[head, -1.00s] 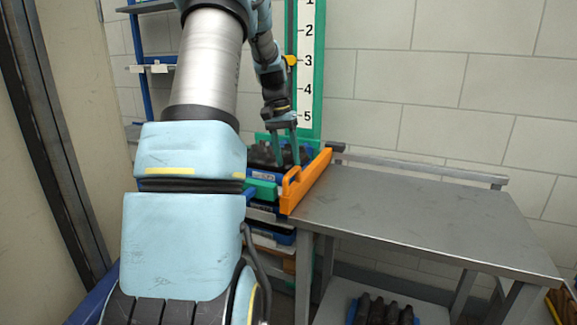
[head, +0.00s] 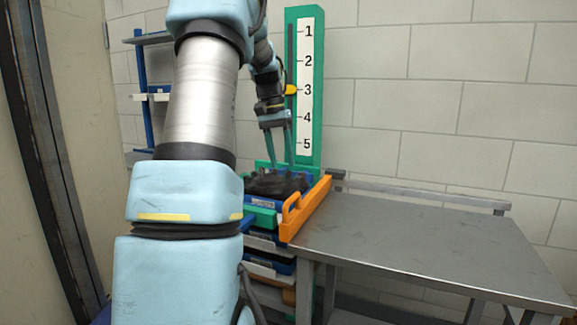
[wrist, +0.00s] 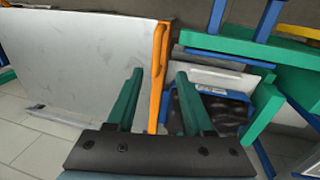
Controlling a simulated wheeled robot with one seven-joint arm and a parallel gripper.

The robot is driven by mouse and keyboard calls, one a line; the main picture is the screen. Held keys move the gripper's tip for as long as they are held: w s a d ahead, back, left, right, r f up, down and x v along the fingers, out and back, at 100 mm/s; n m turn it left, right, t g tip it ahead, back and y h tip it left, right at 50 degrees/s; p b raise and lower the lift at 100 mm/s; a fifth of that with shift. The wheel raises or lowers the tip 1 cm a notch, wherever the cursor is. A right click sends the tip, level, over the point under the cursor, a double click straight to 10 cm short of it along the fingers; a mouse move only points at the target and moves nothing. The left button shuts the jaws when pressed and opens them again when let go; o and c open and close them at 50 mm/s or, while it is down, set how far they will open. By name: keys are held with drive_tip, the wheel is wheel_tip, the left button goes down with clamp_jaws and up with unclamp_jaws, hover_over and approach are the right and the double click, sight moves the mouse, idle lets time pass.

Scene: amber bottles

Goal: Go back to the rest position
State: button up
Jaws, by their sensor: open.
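My gripper (head: 281,166) hangs above a crate (head: 262,201) of dark bottles (head: 278,184) in the head view. Its two green fingers point down, apart, with nothing between them. In the wrist view my gripper (wrist: 155,80) is also open and empty. The dark bottles (wrist: 190,105) lie in the blue crate (wrist: 235,97) to the right of the fingers there. My arm covers much of the left of the head view.
A bare metal table (head: 420,245) stands right of the crate, with an orange guard (head: 305,208) between. A green post with a numbered scale (head: 306,90) rises behind. A shelf rack (head: 150,95) stands at the back left. More crates (head: 270,262) are stacked below.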

drive_tip(key=s+f+n, duration=0.1)
drive_tip(key=s+f, duration=0.3)
drive_tip(key=s, duration=0.4)
drive_tip(key=s+f+n+t+y, duration=0.1)
drive_tip(key=s+f, duration=0.4)
drive_tip(key=s, duration=0.3)
drive_tip(key=s+a+f+t, duration=0.1)
drive_tip(key=s+f, duration=0.4)
drive_tip(key=s, duration=0.3)
drive_tip(key=shift+f+n+y, duration=0.25)
drive_tip(key=shift+n+y, duration=0.05)
drive_tip(key=shift+n, duration=0.1)
